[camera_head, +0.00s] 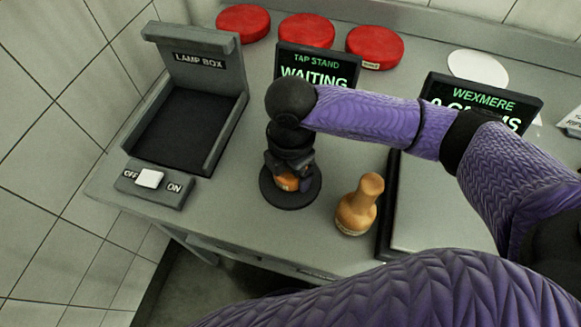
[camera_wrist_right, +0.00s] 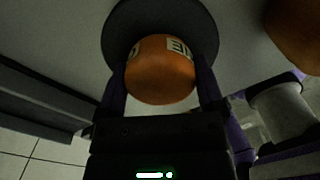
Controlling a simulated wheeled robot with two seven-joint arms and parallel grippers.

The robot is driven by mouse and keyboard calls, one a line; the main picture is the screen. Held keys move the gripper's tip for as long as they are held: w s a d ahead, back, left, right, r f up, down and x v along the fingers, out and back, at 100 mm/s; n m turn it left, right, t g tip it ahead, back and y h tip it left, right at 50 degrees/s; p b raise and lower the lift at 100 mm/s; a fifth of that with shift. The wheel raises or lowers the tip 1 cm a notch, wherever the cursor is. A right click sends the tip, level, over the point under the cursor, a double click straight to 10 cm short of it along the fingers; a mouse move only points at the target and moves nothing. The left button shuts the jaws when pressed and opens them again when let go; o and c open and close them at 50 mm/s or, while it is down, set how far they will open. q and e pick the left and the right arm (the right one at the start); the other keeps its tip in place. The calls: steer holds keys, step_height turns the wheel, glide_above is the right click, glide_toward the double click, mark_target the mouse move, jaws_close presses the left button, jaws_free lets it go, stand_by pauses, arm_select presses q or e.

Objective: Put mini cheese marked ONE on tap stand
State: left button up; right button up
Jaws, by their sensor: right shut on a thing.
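The mini cheese is a small orange piece (camera_head: 287,183) with white label patches; it fills the space between the fingers in the right wrist view (camera_wrist_right: 160,70). Its label is only partly visible and I cannot read the whole word. My right gripper (camera_head: 290,178) points down and is shut on the cheese. The tap stand's black round plate (camera_head: 290,201) lies directly under the cheese, and its disc also shows in the wrist view (camera_wrist_right: 122,22). I cannot tell whether the cheese touches the plate. The tap stand screen (camera_head: 316,74) reads WAITING. My left gripper is not in view.
A wooden mallet-like tool (camera_head: 358,206) stands just right of the plate. The lamp box (camera_head: 184,118) and its switch (camera_head: 150,179) are at left. Red cheese wheels (camera_head: 306,31) line the back. The Wexmere scale screen (camera_head: 476,100) is partly behind my right arm.

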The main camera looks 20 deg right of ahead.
steer(key=o, duration=1.2)
steer(key=shift+c, duration=0.2)
step_height(320, 180, up, 12)
steer(key=p, duration=0.4)
steer(key=shift+r, duration=0.15)
